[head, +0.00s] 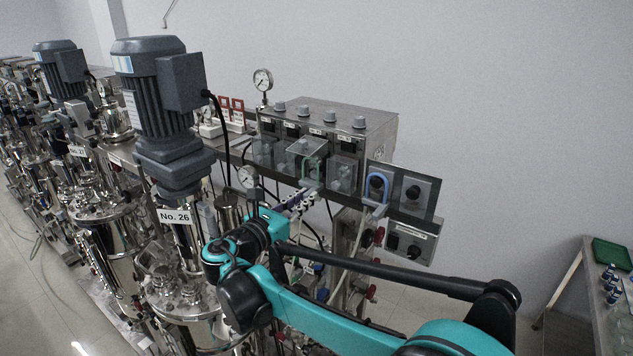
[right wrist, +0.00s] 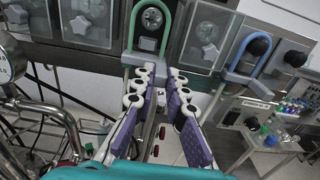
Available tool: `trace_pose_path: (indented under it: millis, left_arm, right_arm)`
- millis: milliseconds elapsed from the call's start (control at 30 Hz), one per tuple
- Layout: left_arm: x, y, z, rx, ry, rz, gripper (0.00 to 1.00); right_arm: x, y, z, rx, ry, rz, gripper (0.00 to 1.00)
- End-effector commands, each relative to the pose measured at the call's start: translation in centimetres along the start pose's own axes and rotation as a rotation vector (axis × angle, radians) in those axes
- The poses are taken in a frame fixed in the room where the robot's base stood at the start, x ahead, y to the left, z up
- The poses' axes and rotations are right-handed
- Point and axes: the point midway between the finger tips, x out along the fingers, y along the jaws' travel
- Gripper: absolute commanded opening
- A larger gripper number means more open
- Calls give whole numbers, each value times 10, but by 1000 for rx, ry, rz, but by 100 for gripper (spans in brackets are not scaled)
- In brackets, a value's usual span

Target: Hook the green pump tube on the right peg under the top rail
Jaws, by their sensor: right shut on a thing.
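The green pump tube (head: 311,172) is an upright arch at the front of a clear-covered pump unit. The exact contact is hidden by the fingertips. I cannot make out the right peg or the top rail. My left gripper is out of view.
A blue tube (head: 377,187) arches on the neighbouring pump to the right and shows in the right wrist view (right wrist: 247,55). A motor (head: 155,90) and steel vessels stand to the left. A side table (head: 595,290) with bottles is far right.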

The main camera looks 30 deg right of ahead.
Motion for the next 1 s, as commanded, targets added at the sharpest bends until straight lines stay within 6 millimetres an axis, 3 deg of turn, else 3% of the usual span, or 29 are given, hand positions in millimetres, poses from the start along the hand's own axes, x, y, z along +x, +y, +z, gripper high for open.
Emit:
trace_pose_path:
  millis: [1000]
  left_arm:
    - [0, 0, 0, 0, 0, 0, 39]
  right_arm:
    - [-24, 0, 0, 0, 0, 0, 0]
